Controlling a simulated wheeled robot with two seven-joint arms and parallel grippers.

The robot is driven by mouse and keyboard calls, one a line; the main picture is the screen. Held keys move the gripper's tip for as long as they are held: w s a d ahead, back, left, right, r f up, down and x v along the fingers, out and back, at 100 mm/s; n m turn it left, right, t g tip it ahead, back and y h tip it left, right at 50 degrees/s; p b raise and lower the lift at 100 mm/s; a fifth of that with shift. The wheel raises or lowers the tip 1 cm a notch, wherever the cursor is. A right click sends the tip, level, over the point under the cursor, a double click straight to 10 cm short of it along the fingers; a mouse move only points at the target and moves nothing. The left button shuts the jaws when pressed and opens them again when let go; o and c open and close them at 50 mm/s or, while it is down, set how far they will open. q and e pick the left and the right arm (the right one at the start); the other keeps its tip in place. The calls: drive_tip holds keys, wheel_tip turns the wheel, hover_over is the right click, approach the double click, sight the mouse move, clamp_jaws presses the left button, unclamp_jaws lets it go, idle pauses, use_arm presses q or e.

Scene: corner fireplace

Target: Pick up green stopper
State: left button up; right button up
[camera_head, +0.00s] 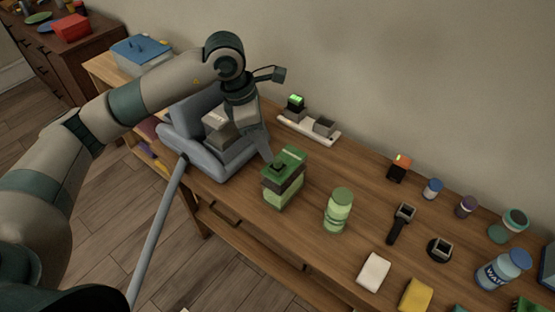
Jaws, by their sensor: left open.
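My left gripper (252,143) reaches down from above, open, over the back left part of the wooden table. One fingertip is close to a green box-shaped container (287,183) with a dark band and a small dark knob on top; I cannot tell whether they touch. No part is clearly recognisable as the green stopper. My right gripper is out of view.
A grey-blue padded holder (205,168) stands under my left wrist. Behind the box is a white power strip (308,129) with plugs. Watches, small bottles, a WATER bottle (503,270), a white block (374,272) and a yellow one (415,295) crowd the right. The wall closes the back.

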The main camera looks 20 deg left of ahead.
sight(277, 159)
use_arm(q)
drive_tip(key=shift+d+f, duration=0.15)
drive_tip(key=shift+f, duration=0.35)
drive_tip(key=shift+w+d+f+p, duration=0.15)
drive_tip(key=shift+d+f+p, duration=0.15)
drive_tip(key=shift+p, duration=0.25)
drive_tip(key=p+x, duration=0.2)
drive_tip(key=x, duration=0.1)
drive_tip(key=shift+w+d+f, duration=0.25)
drive_tip(key=shift+d, duration=0.05)
drive_tip(key=shift+f, duration=0.35)
drive_tip(key=shift+c, duration=0.4)
clamp_jaws()
